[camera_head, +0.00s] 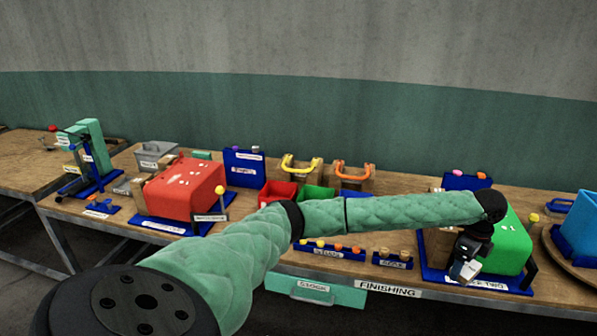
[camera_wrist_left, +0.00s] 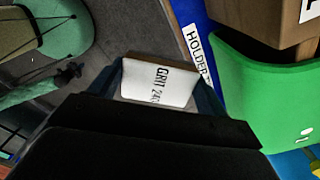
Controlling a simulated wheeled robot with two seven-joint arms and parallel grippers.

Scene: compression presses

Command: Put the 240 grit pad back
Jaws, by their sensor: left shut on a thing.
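My left gripper (camera_head: 465,266) is shut on the 240 grit pad (camera_wrist_left: 158,82), a pale block with a brown edge, marked "GRIT 240". In the left wrist view the pad sits between the two fingers. In the head view my left arm reaches across the bench to the right, and the gripper hangs in front of the green machine (camera_head: 513,243). A blue base with a partly readable "HOLDER" label (camera_wrist_left: 196,52) lies just right of the pad in the left wrist view, with a brown block (camera_wrist_left: 262,25) above it. My right gripper is not in view.
A red machine (camera_head: 183,189) stands at the left of the bench. Red and green bins (camera_head: 316,195) are at the middle, partly behind my arm. Blue racks of small knobs (camera_head: 392,260) line the front edge, above a "FINISHING" label (camera_head: 388,290). A blue box (camera_head: 580,228) is at far right.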

